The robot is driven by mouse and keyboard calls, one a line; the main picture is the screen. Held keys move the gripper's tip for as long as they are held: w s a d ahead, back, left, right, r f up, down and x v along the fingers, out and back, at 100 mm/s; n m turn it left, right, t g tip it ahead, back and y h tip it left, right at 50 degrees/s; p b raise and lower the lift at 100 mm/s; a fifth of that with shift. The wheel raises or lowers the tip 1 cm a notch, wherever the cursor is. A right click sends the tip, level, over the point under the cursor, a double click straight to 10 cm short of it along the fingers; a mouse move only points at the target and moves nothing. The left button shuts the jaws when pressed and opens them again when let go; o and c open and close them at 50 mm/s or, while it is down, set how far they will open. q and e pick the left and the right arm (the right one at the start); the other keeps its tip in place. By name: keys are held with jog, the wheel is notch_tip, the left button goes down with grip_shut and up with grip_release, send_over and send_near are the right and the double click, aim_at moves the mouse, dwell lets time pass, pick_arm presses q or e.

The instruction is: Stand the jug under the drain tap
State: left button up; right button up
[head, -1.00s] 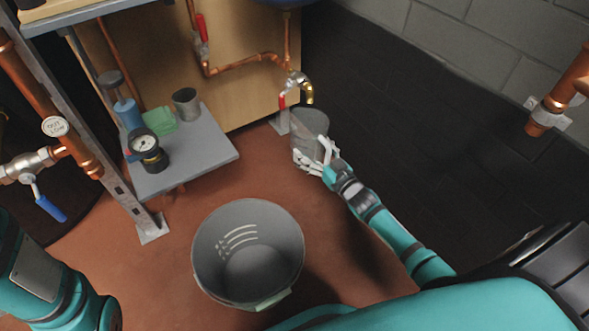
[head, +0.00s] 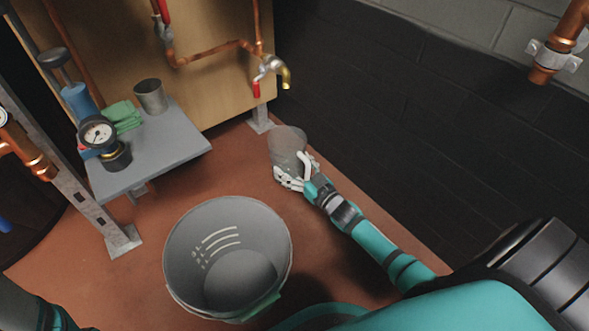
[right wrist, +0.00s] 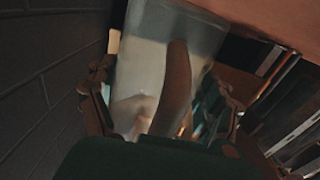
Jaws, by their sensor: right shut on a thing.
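The clear, see-through jug (head: 287,141) is upright near the wall, below the drain tap (head: 274,68) in the head view. The tap has a brass spout and a red lever. A gap shows between the spout and the jug's rim. My right gripper (head: 294,174) is shut on the jug's near side, at its handle. I cannot tell whether the jug's base touches the floor. In the right wrist view the jug (right wrist: 145,60) and its handle fill the space between the fingers. My left gripper is out of view; only part of my left arm shows.
A grey bucket (head: 182,262) stands on the red floor nearer me. A low grey shelf (head: 165,152) at left holds a gauge (head: 99,134), a green cloth (head: 122,117), a metal cup (head: 150,95) and a blue bottle (head: 78,101). A metal foot (head: 259,122) stands behind the jug.

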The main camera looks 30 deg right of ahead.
jog(key=shift+f+b, duration=0.35)
jog(key=shift+f, duration=0.2)
jog(key=o, duration=1.1)
jog(key=shift+f, duration=0.1)
jog(key=shift+r, duration=0.35)
jog(key=s+p, duration=0.1)
jog(key=s+r+p, duration=0.1)
jog(key=shift+d+p, duration=0.1)
jog(key=shift+p, duration=0.2)
jog(key=s+p, duration=0.1)
jog(key=s, duration=0.2)
jog(key=s+d+p, duration=0.1)
jog(key=s+p, duration=0.1)
jog(key=s, duration=0.1)
jog(key=s+p, duration=0.1)
jog(key=s, duration=0.2)
jog(key=shift+s+d+f+p, duration=0.1)
jog(key=shift+s+d+p, duration=0.1)
jog(key=shift+p, duration=0.15)
jog(key=shift+s+f, duration=0.1)
jog(key=shift+s, duration=0.15)
